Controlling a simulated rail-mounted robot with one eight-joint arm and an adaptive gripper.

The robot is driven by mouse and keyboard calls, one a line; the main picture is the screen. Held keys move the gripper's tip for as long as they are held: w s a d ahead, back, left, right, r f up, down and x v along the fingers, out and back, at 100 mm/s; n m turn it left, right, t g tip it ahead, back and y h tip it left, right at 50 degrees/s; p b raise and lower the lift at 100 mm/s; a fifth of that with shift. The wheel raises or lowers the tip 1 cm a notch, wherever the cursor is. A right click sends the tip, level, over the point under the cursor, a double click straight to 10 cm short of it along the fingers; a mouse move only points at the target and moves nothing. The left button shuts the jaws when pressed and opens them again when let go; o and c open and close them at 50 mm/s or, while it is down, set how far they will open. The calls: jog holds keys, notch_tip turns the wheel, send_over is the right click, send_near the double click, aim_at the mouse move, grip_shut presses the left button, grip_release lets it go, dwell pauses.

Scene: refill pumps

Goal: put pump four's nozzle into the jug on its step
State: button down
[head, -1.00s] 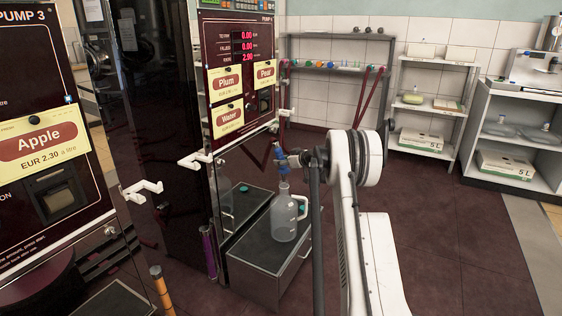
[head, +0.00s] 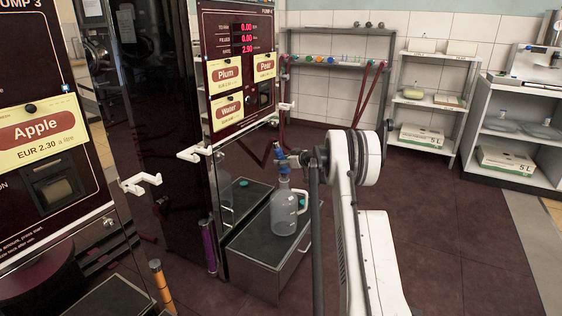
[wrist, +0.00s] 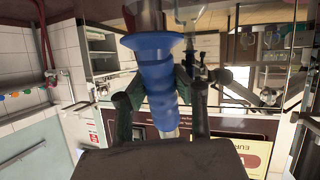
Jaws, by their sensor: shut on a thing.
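The blue nozzle (head: 281,161) is held upright over the clear jug (head: 284,212), close to its mouth. My gripper (head: 293,160) is shut on the nozzle from the right. In the wrist view the blue nozzle grip (wrist: 160,82) sits between my two dark fingers (wrist: 164,90), its wide collar towards the top. The metal spout (wrist: 146,14) runs out of the top of the picture. I cannot tell whether the spout tip is inside the jug's mouth. The jug stands upright on the grey step (head: 262,247), handle to the right.
Pump three (head: 48,150) is at the left. A rack with hoses (head: 340,62) and shelves (head: 428,98) stand at the back. The floor to the right is clear.

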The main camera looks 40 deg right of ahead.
jog(key=shift+f+b, duration=0.35)
jog(key=shift+f, duration=0.85)
jog(key=c, duration=1.4)
grip_release()
jog(key=shift+s, duration=0.1)
jog(key=v, duration=1.2)
jog(key=shift+r, duration=0.15)
